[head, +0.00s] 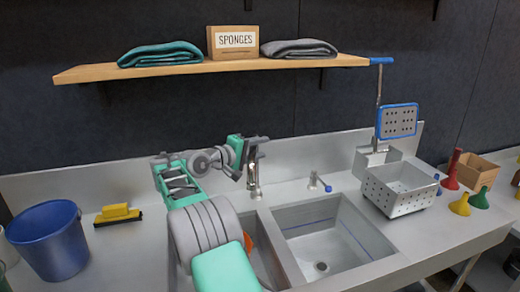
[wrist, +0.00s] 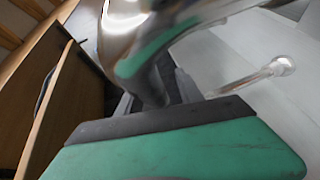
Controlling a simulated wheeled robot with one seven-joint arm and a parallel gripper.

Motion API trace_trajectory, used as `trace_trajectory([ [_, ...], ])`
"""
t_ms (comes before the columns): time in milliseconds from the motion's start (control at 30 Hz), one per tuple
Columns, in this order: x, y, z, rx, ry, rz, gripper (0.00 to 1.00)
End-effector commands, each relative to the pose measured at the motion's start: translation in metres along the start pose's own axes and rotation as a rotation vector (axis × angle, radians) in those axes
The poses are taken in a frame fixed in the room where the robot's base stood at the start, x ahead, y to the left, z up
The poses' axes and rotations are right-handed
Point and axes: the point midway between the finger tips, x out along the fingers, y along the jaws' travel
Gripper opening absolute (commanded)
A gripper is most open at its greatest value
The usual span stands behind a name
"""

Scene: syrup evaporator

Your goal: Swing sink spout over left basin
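The chrome sink spout (head: 253,185) stands on the deck behind the basins; its upper part is mostly hidden by my gripper (head: 247,152). In the wrist view the shiny spout (wrist: 135,40) is very close and lies along the dark pad of one green finger. The second finger is not clear, so I cannot tell whether my gripper is closed on it. The left basin (head: 278,270) is largely covered by my arm, with something orange (head: 248,243) partly showing in it. The right basin (head: 330,240) is in plain view and empty. Which basin the spout points over is hidden.
A small blue-tipped lever (head: 320,184) stands right of the spout. A perforated metal basket (head: 400,190) and colored cones (head: 460,205) are at the right. A blue bucket (head: 48,245) and yellow brush (head: 117,214) are at the left. A wooden shelf (head: 215,67) hangs above.

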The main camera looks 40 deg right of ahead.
Motion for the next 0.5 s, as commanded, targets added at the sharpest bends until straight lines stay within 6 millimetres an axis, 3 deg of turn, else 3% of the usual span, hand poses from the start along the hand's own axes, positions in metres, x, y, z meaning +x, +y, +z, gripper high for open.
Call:
trace_trajectory([
  [267,-0.005,0.0,-0.001,0.0,0.002,0.0,0.43],
  [500,-0.051,-0.002,-0.001,-0.001,0.004,0.0,0.43],
])
